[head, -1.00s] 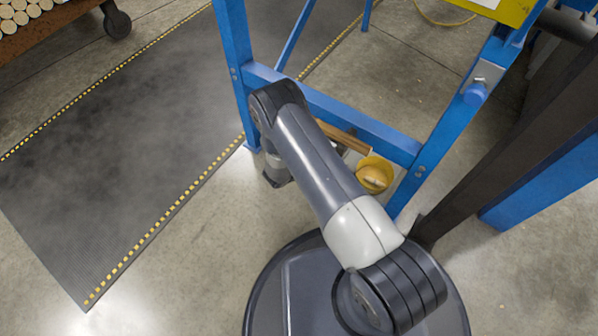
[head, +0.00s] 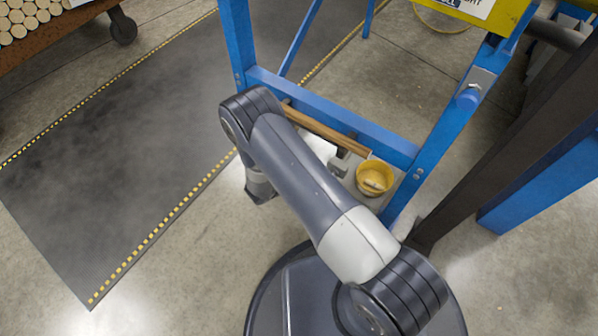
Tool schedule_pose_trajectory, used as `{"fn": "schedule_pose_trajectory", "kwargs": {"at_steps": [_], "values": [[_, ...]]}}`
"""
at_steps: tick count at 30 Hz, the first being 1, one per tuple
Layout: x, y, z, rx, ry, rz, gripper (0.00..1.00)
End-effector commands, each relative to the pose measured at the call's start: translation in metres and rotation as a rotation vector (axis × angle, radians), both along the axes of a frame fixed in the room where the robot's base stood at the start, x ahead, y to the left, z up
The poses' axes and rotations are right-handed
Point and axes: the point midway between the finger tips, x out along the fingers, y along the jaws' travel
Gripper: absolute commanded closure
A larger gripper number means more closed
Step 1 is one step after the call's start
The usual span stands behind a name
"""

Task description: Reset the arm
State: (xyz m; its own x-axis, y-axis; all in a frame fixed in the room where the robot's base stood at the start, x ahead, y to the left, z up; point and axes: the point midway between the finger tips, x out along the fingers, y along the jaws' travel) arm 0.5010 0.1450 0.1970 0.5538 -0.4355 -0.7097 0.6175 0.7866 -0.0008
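My arm rises from my round dark base, and its upper link crosses the middle of the head view up to the elbow. Below the elbow, a light grey section ends in a dark piece that looks like my gripper (head: 262,192), over the bare floor beside the mat. Its fingers cannot be made out, so I cannot tell whether it is open or shut, or whether it holds anything. Much of the lower arm is hidden behind the upper link.
A blue steel frame (head: 340,115) stands close in front. By its crossbar are a wooden bar (head: 328,131) and a yellow bucket (head: 375,178) with something pale inside. A black mat (head: 110,160) with yellow-dotted edges lies left. A cart with round wood pieces (head: 30,18) is at top left.

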Motion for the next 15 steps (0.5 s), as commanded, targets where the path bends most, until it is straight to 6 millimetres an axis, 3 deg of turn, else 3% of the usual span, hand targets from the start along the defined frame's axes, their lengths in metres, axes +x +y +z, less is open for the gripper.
{"fn": "schedule_pose_trajectory", "kwargs": {"at_steps": [1, 6, 15], "values": [[-0.005, 0.005, 0.010, -0.001, 0.000, 0.002, 1.00], [-0.016, 0.013, 0.022, 0.000, 0.002, 0.001, 1.00], [-0.020, 0.015, 0.024, -0.001, 0.002, -0.001, 1.00]]}}
